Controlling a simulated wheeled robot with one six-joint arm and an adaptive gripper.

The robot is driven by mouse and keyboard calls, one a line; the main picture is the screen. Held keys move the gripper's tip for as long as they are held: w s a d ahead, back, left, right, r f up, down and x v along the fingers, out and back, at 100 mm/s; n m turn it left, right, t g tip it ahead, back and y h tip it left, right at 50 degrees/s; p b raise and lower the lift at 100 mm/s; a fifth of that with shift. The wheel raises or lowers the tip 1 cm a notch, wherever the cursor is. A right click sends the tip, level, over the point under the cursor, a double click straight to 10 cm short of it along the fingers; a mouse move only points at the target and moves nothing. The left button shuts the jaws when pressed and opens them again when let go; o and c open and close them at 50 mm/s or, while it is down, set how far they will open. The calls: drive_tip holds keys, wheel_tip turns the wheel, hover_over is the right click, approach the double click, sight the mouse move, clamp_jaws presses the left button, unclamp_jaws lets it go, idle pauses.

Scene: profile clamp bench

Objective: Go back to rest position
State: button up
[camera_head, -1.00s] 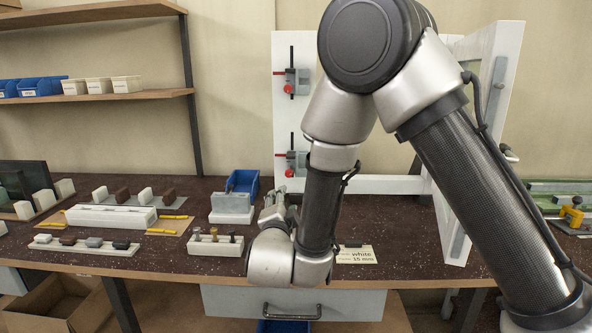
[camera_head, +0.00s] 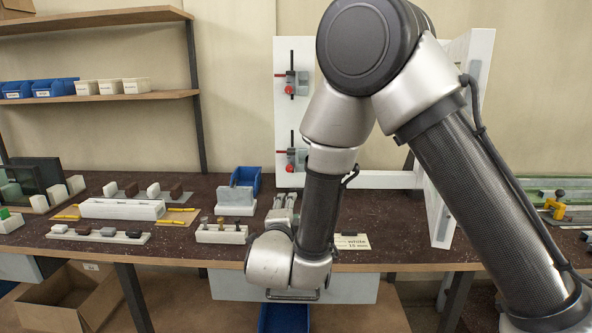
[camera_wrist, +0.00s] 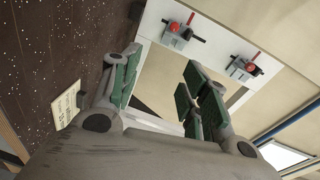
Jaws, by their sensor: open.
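My gripper (camera_head: 284,207) is in the head view, beyond my wrist and partly hidden by my forearm. In the wrist view my gripper (camera_wrist: 160,88) shows two fingers with green pads set wide apart, with nothing between them. My arm is folded, with the elbow high and the wrist low in front of the bench (camera_head: 130,262) edge. The gripper appears clear of the things on the bench.
A white frame (camera_head: 283,115) with red-handled clamps (camera_head: 291,160) stands behind my arm. A blue bin (camera_head: 246,180), a grey-white block (camera_head: 236,197) and a white holder (camera_head: 222,235) are left of the gripper. A label card (camera_head: 352,242) lies to its right. A drawer (camera_head: 235,287) is below.

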drive_tip(key=s+d+m+g+h, duration=0.3)
drive_tip(key=d+m+g, duration=0.1)
drive_tip(key=d+m, duration=0.5)
drive_tip(key=s+d+r+m+g+h, duration=0.1)
drive_tip(key=s+d+m+g+h, duration=0.2)
drive_tip(key=d+m, duration=0.6)
drive_tip(key=s+d+m+g+h, duration=0.25)
drive_tip(key=d+m+g, duration=0.25)
drive_tip(key=d+m, duration=0.4)
drive_tip(key=s+d+r+m+y, duration=0.5)
drive_tip(key=s+m, duration=0.5)
drive_tip(key=m, duration=0.3)
drive_tip(key=s+d+r+m+y, duration=0.5)
drive_tip(key=s+m, duration=0.4)
drive_tip(key=m, duration=0.5)
drive_tip(key=shift+s+d+r+g, duration=0.3)
drive_tip(key=shift+s+d+r, duration=0.15)
drive_tip(key=shift+d, duration=0.35)
